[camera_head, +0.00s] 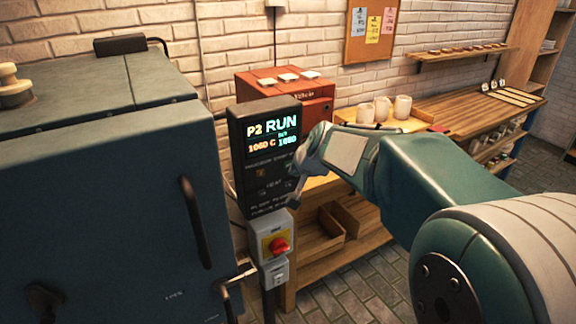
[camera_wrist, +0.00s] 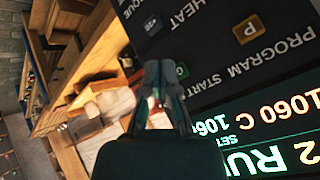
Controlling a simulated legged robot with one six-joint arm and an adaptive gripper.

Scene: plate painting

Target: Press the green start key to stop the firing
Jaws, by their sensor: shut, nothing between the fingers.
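The dark controller panel (camera_head: 239,170) hangs beside the kiln. Its lit display (camera_head: 272,134) reads P2 RUN and 1060 C. In the wrist view, upside down, a green key (camera_wrist: 182,70) shows beside the word START, partly covered by my gripper. An orange P key (camera_wrist: 248,28) sits by the word PROGRAM. My gripper (camera_wrist: 160,68) is shut and empty, its tips in front of the panel near the green key. Whether they touch the panel cannot be told.
The blue kiln (camera_head: 110,190) with a dark handle fills the left. A red switch (camera_head: 279,245) on a yellow plate sits below the panel. A red box (camera_head: 310,105) and white mugs (camera_head: 402,107) stand on the bench behind. Tiled floor shows below.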

